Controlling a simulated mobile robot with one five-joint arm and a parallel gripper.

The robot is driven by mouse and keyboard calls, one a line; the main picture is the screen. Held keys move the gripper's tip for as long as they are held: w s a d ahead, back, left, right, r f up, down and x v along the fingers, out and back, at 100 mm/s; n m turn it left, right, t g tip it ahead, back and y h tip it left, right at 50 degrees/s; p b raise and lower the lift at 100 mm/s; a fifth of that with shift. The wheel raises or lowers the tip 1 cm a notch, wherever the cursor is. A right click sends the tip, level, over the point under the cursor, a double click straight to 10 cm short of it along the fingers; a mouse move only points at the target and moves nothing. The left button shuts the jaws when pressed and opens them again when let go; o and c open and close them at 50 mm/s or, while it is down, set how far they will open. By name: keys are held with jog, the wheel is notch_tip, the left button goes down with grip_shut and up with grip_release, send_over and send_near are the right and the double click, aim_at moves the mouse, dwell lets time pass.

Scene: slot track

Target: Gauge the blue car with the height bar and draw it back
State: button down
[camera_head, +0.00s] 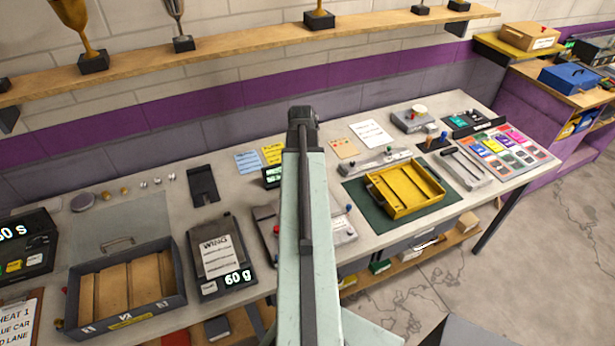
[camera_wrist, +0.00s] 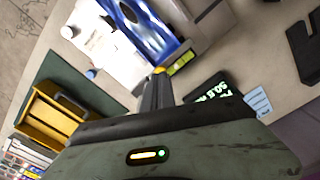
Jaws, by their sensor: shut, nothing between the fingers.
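The blue car (camera_wrist: 140,25), a glossy blue body with white markings, is at the top of the wrist view, partly cut off by its edge. My gripper (camera_wrist: 159,78) points at the bench beside it, fingers together and empty. A grey block (camera_wrist: 190,58) with a yellow-green window stands just right of the fingertips; I cannot tell whether it is part of the height bar. In the head view my arm hides the car and my gripper. Parts of a fixture with a red knob and a blue knob (camera_head: 343,228) show on both sides of the arm.
A small dark display (camera_wrist: 215,88) with green digits stands right of my fingers. A yellow tray (camera_head: 437,183) lies on a green mat (camera_head: 358,193). A wooden-lined tray (camera_head: 178,290) and a 60 g scale (camera_head: 240,291) stand left. Bare bench (camera_head: 235,185) lies behind the scale.

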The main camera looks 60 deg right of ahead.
notch_tip(320, 180, up, 6)
jog(key=p, duration=0.5)
dwell(1.0)
jog(key=w+a+f+n+b, duration=0.3)
jog(key=w+a, duration=0.7)
jog(key=a, duration=0.1)
jog(key=w+a+f+n+b, duration=0.2)
jog(key=w+a+f+n, duration=0.1)
jog(key=w+a, duration=0.7)
jog(key=w+a+f+n+b, duration=0.1)
jog(key=a+n+b, duration=0.1)
jog(key=a, duration=1.2)
jog(key=a+f+n+b, duration=0.2)
jog(key=a+n, duration=0.3)
jog(key=a, duration=0.9)
jog(key=shift+w+a+f, duration=0.3)
jog(key=shift+w, duration=0.1)
